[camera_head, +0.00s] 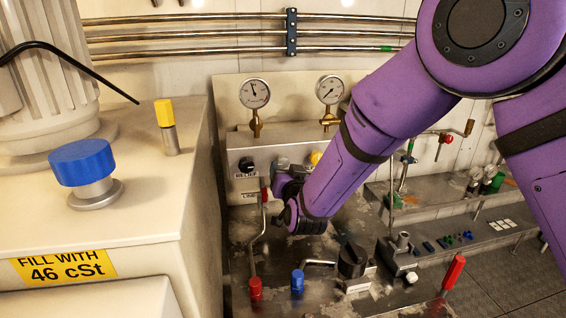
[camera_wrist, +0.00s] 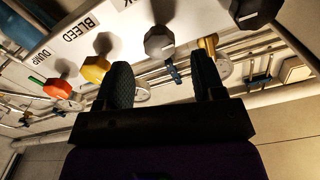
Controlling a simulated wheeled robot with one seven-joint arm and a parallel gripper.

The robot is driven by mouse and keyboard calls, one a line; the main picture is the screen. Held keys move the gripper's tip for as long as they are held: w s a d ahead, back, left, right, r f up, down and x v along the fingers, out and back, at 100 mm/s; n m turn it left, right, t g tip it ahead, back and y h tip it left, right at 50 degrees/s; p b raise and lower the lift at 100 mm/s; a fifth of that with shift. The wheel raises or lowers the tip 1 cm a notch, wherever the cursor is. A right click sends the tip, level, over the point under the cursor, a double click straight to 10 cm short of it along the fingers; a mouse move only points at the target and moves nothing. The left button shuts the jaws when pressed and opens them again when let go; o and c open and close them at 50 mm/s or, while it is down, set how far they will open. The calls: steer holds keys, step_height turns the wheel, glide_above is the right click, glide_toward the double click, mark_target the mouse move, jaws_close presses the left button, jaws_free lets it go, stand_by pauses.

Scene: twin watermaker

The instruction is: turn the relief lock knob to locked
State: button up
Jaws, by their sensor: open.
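A grey faceted knob (camera_head: 282,163) sits on the front of the pale panel, between a black knob (camera_head: 246,164) labelled RELIEF and a yellow knob (camera_head: 316,158). In the wrist view the grey knob (camera_wrist: 159,42) has a label ending in K nearby, so it appears to be the lock knob.
The wrist view shows a yellow knob (camera_wrist: 96,68) and an orange knob (camera_wrist: 57,88) on one side, a black knob (camera_wrist: 250,10) on the other. Two gauges (camera_head: 254,93) stand above the panel. A red-handled lever (camera_head: 264,195) and a blue-capped tank (camera_head: 82,162) are left of my gripper.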

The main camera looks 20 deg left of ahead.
mark_target(284, 164)
steer(key=shift+x, duration=2.8)
steer(key=c, duration=0.9)
